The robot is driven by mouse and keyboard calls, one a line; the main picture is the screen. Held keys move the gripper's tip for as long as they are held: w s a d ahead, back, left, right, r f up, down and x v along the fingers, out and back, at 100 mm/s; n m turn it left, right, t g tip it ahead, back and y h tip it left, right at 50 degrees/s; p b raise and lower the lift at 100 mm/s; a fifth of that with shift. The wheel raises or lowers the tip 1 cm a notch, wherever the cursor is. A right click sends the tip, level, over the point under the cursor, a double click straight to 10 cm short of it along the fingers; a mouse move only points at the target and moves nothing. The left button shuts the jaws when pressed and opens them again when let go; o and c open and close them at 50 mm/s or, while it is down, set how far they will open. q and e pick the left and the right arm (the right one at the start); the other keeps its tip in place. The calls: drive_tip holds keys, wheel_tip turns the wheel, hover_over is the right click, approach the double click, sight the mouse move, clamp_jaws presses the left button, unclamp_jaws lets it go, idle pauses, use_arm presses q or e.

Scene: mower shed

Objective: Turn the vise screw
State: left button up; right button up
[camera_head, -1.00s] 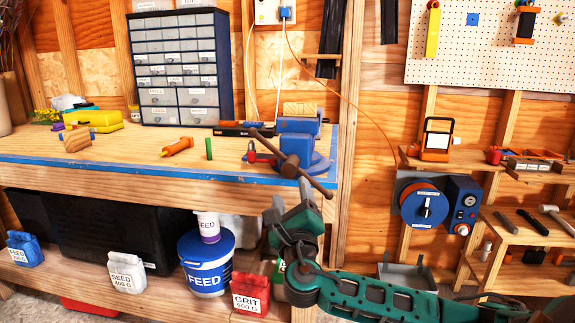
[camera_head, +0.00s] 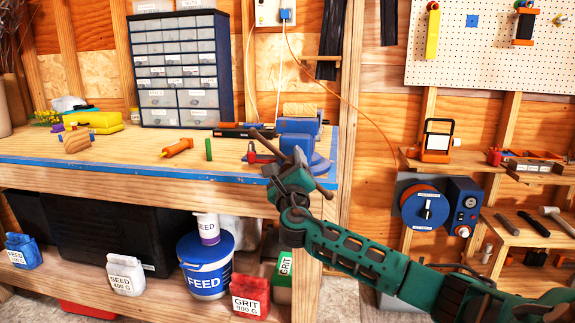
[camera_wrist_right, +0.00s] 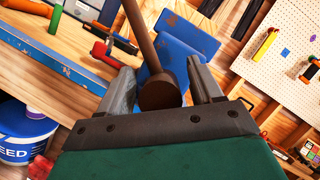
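The blue vise (camera_head: 300,132) stands at the right end of the workbench. Its brown screw handle (camera_head: 266,141) slants down to the right in front of it; my right gripper covers the middle of it. My right gripper (camera_head: 292,168) reaches up to the vise from the lower right. In the right wrist view, the gripper (camera_wrist_right: 166,88) is open, with one finger on each side of the round screw head (camera_wrist_right: 160,92). The bar (camera_wrist_right: 139,30) runs upward from that head. I cannot tell whether the fingers touch it. My left gripper is not in view.
The wooden workbench (camera_head: 120,160) also holds an orange-handled tool (camera_head: 177,148), a green stick (camera_head: 209,149) and a drawer cabinet (camera_head: 180,70). Below are a blue feed bucket (camera_head: 206,268) and a red grit bag (camera_head: 250,292). A blue reel (camera_head: 424,207) hangs at the right.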

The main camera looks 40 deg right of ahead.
drive_tip(key=c, duration=0.9)
drive_tip(key=shift+f+m+h+b, duration=0.1)
drive_tip(key=shift+m+h+b, duration=0.45)
drive_tip(key=shift+m, duration=0.65)
drive_tip(key=shift+m+g+h, duration=0.3)
drive_tip(key=shift+m+h, duration=0.15)
drive_tip(key=shift+m, duration=0.55)
drive_tip(key=m+g+h+b, duration=0.1)
drive_tip(key=m+h, duration=0.1)
drive_tip(key=m, duration=0.1)
drive_tip(key=shift+s+d+m+b, duration=0.1)
drive_tip(key=shift+s+m+b, duration=0.05)
drive_tip(key=shift+m+b, duration=0.25)
drive_tip(key=m+g+h, duration=0.1)
drive_tip(key=m, duration=0.2)
drive_tip(key=shift+b, duration=0.4)
drive_tip(key=shift+s+d+m+g+h+b, duration=0.1)
drive_tip(key=shift+m+g+h+b, duration=0.25)
drive_tip(key=shift+m+g, duration=0.65)
drive_tip(key=shift+m, duration=0.5)
